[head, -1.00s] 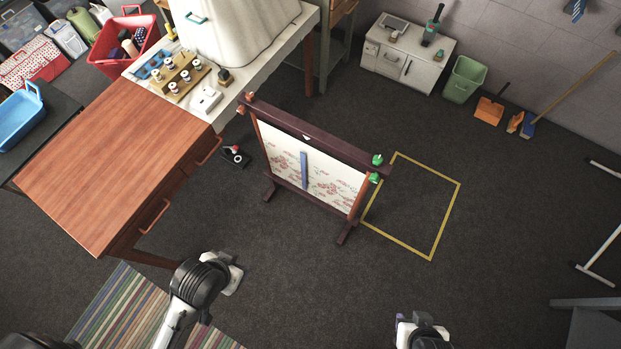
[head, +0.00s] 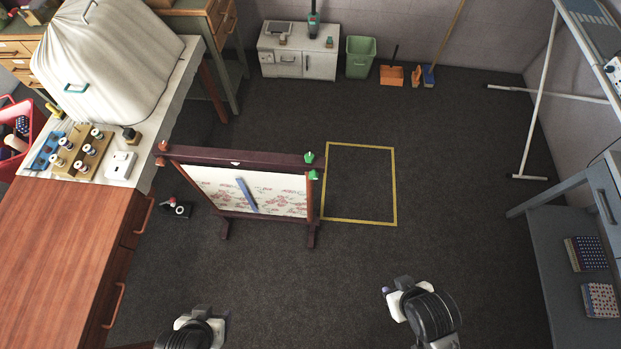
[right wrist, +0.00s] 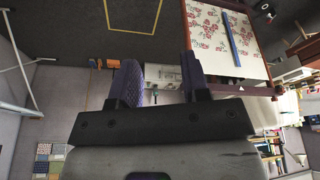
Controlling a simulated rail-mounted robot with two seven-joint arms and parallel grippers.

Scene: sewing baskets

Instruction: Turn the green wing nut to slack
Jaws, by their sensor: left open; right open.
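A dark wooden frame (head: 240,156) stands on the floor and holds a floral white cloth (head: 280,191) with a blue strip (head: 246,194) across it. A green wing nut (head: 309,157) sits on the right end of its top bar, and a second green piece (head: 313,175) is just below it. I cannot make out either in the right wrist view, where the frame shows upper right. My right gripper (head: 387,291) is open and empty, short of the frame and to its right; its spread fingers show in the right wrist view (right wrist: 161,86). My left gripper (head: 222,315) is open, low in the head view, apart from the frame.
A yellow floor outline (head: 395,190) lies right of the frame, empty. A wooden desk (head: 60,260) stands at left, with a small black device (head: 180,208) on the floor between it and the frame. A grey shelf unit (head: 555,260) is at right. The floor before the frame is clear.

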